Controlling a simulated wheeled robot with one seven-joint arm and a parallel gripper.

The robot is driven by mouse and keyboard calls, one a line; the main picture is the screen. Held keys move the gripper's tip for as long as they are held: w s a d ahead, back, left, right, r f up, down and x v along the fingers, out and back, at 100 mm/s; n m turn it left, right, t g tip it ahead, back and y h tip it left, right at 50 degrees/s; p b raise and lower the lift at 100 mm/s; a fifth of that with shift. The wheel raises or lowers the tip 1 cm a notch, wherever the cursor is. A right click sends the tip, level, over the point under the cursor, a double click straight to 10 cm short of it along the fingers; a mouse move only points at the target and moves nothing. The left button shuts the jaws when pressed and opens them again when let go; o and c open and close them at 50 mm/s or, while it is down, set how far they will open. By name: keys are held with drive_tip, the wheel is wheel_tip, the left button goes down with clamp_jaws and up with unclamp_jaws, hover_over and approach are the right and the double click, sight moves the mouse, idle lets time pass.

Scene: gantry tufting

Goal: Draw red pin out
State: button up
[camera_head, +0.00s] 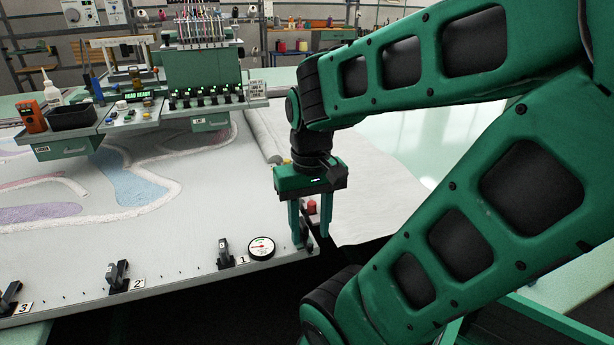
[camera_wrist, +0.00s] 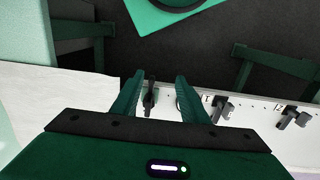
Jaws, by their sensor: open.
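The red pin (camera_head: 311,206) shows as a small red head between the two fingers of my gripper (camera_head: 309,232), at the right front corner of the frame table. Its lower part is hidden. My gripper points down and is open, with one finger on each side of the pin in the head view; I cannot tell whether either touches it. In the wrist view my gripper's (camera_wrist: 159,76) fingers are apart, with a black clamp (camera_wrist: 150,98) seen between them. I cannot make out the red pin in the wrist view.
Black clamps labelled 1 (camera_head: 225,253), 2 (camera_head: 118,276) and 3 (camera_head: 10,297) line the table's front edge. A round dial gauge (camera_head: 261,247) sits beside clamp 1. The tufting head (camera_head: 202,70) stands at the back. A white cloth (camera_head: 375,200) spreads to the right.

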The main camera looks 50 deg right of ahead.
approach(312, 202)
drive_tip(key=shift+s+a+f, duration=0.15)
drive_tip(key=shift+a+f, duration=0.1)
drive_tip(key=shift+a, duration=0.05)
drive_tip(key=shift+d+f, duration=0.25)
drive_tip(key=shift+f, duration=0.1)
drive_tip(key=shift+a+f, duration=0.1)
drive_tip(key=shift+f, duration=4.15)
clamp_jaws()
